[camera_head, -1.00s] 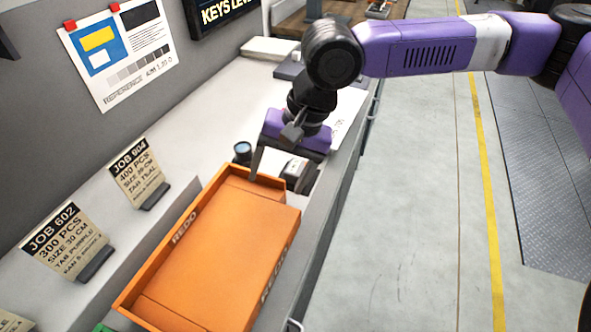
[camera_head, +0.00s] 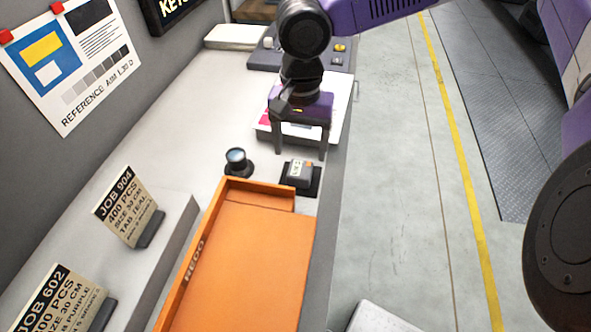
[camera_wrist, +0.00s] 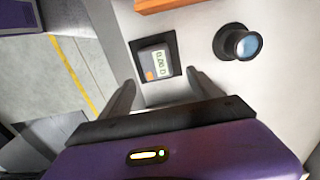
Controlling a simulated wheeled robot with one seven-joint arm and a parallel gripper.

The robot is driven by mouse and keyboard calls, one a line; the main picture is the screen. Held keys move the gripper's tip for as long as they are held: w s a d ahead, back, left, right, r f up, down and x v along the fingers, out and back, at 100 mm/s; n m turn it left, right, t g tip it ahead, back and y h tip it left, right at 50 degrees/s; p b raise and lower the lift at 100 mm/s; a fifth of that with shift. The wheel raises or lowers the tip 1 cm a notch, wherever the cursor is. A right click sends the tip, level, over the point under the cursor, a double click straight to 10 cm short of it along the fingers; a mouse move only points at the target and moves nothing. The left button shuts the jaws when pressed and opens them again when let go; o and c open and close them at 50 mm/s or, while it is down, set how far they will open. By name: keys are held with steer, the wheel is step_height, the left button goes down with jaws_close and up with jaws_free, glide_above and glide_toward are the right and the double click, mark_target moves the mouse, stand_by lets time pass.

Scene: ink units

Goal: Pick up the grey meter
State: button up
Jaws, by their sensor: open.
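The grey meter (camera_head: 299,170) is a small box with a light display and an orange button. It lies on a black square pad (camera_head: 312,188) on the bench, just behind the orange tray. In the wrist view the meter (camera_wrist: 154,64) sits ahead of my fingertips, roughly between their lines. My gripper (camera_head: 300,152) is open and empty, its two fingers apart and pointing down, a little behind the meter in the head view. In the wrist view my gripper (camera_wrist: 160,82) has a finger on each side, with nothing between them.
An orange tray (camera_head: 195,255) marked REDO stands in front of the meter. A grey control panel (camera_head: 335,57) is at the back. Job cards (camera_head: 127,205) stand at left.

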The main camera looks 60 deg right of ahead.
mark_target(300, 169)
steer(key=f, duration=0.4)
steer(key=a+f, duration=0.1)
steer(key=shift+s+a+f, duration=0.1)
steer(key=shift+s+f, duration=0.25)
steer(key=shift+f, duration=0.05)
steer(key=shift+c, duration=0.2)
steer(key=c, duration=1.5)
steer(key=shift+r, duration=0.2)
